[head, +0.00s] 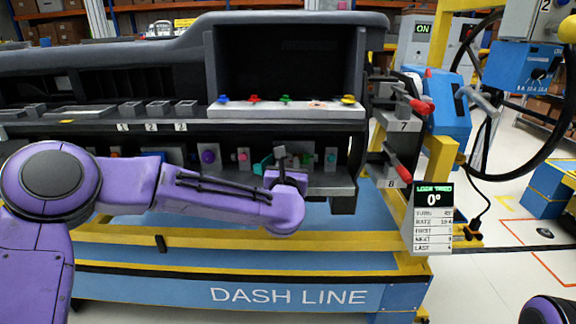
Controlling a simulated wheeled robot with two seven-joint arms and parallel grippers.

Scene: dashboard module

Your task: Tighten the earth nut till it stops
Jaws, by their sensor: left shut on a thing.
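My left gripper (281,160) reaches up from its purple wrist into the low bay under the dashboard module (150,62). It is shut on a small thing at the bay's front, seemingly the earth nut. The jaws and wrist hide the nut, so its seating cannot be seen. A teal fitting (262,165) shows just left of the jaws. A display (433,217) at the right reads 0° in large digits, with smaller lines below. My right gripper is not in view.
Coloured knobs (253,98) line the ledge above the bay. Purple (208,157) and pink (243,155) fittings sit left of the jaws. Red-handled tools (420,105) hang at the right. A yellow rail (330,240) runs below my left arm.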

